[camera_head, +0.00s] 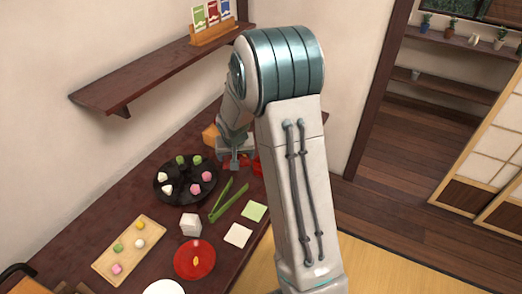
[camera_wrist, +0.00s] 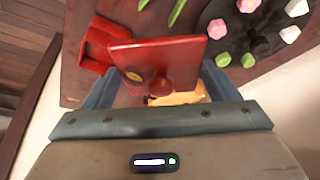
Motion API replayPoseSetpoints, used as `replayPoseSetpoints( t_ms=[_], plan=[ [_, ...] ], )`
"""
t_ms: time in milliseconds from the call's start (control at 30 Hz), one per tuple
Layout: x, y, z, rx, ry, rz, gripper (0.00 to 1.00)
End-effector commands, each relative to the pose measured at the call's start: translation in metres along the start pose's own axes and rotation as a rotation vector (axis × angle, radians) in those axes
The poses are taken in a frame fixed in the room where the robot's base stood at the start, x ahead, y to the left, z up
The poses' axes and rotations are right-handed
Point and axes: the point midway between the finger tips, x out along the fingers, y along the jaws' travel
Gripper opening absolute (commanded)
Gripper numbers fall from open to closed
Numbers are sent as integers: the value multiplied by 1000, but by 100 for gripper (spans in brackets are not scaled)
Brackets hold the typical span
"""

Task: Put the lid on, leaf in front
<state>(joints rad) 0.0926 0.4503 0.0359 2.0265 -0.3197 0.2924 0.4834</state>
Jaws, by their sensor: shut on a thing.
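My gripper (camera_head: 238,162) is shut on the red square lid (camera_wrist: 178,48), which has a round knob and a gold leaf mark (camera_wrist: 133,76). In the wrist view the knob faces the camera and the leaf is left of it. Whether the fingers hold the knob or the edges is unclear. A red open box (camera_wrist: 97,45) with inner walls stands on the table left of the lid in the wrist view. In the head view the box (camera_head: 257,166) shows partly, right of my gripper. The lid is apart from the box opening; its height above the table is hard to tell.
A black plate (camera_head: 160,187) of sweets and green tongs (camera_head: 226,204) lie near my gripper. A yellow-orange thing (camera_head: 210,136) is behind it, close to the wall. A red round plate (camera_head: 194,272), a white cube (camera_head: 190,224) and a wooden tray (camera_head: 103,266) stand nearer. A shelf (camera_head: 150,75) overhangs the back.

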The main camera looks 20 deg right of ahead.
Motion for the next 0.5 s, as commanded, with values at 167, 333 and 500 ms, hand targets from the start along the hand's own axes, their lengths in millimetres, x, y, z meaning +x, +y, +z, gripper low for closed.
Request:
replayPoseSetpoints(
  t_ms=[167,333,500],
  plan=[
    [47,42,-28,232,5,95,58],
    [64,83,-50,433,4,178,58],
    [69,109,-63,560,1,232,58]
  ],
)
